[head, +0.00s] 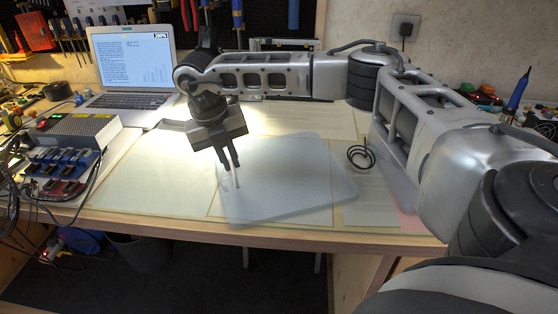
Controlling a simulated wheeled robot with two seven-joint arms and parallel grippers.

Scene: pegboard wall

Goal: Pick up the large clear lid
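The large clear lid (290,180) lies flat on the workbench, a pale see-through sheet with rounded corners. Its front part reaches close to the bench's front edge. My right gripper (236,180) points down over the left part of the lid. Its two narrow fingers are close to each other, and I cannot tell whether they are apart or closed. Whether the fingertips touch the lid is also unclear. The lid lies flat and does not look lifted. My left gripper is not in view.
A laptop (132,62) stands open at the back left. A grey box with coloured connectors (72,155) and cables sits at the left. A black wire coil (360,157) lies right of the lid. The bench left of the lid (150,182) is clear.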

